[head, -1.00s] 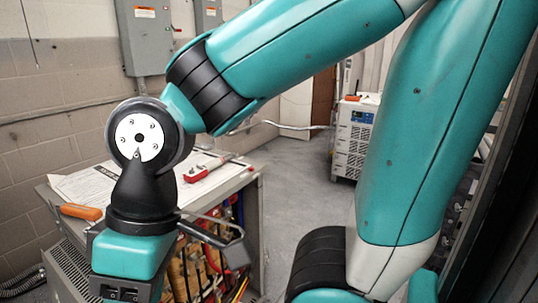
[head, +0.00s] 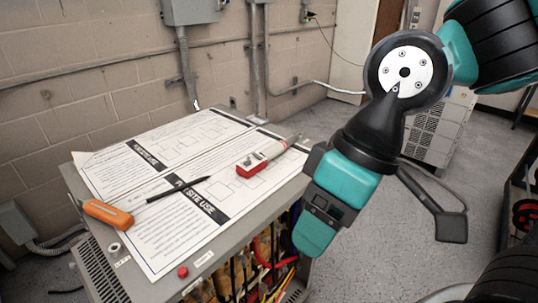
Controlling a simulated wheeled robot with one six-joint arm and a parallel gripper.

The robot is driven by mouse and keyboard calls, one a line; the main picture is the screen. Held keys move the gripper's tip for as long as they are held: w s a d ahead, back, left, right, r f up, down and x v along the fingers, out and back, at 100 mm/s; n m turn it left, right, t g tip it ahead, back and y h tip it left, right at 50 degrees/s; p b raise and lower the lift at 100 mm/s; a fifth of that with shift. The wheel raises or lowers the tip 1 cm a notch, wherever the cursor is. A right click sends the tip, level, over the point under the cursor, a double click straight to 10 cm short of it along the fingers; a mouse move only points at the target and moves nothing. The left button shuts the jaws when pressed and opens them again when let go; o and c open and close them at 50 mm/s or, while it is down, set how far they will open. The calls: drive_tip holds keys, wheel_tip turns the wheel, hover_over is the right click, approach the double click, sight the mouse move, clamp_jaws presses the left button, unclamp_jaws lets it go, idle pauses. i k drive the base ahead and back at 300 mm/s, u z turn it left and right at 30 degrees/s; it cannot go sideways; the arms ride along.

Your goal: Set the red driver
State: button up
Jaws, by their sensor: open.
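A red tool (head: 251,164) with a pale body and a thin tip pointing to the upper right lies on the papers on top of the grey cabinet. My gripper (head: 318,228) hangs to the right of the cabinet top, clear of both tools and holding nothing that I can see. Its jaws are open, though its fingertips are hard to make out.
Printed sheets (head: 150,235) cover much of the cabinet top (head: 165,285). A red button (head: 182,271) sits on its front edge. Colored wires (head: 270,265) show in the open front below.

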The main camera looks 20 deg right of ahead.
sight(275, 150)
drive_tip(key=u, duration=0.35)
drive_tip(key=k, duration=0.85)
drive_tip(key=u, duration=0.6)
drive_tip(key=k, duration=0.5)
drive_tip(key=z, duration=0.35)
drive_tip(key=i, duration=0.55)
drive_tip(key=z, duration=0.8)
drive_tip(key=i, duration=1.3)
drive_tip(key=u, duration=0.6)
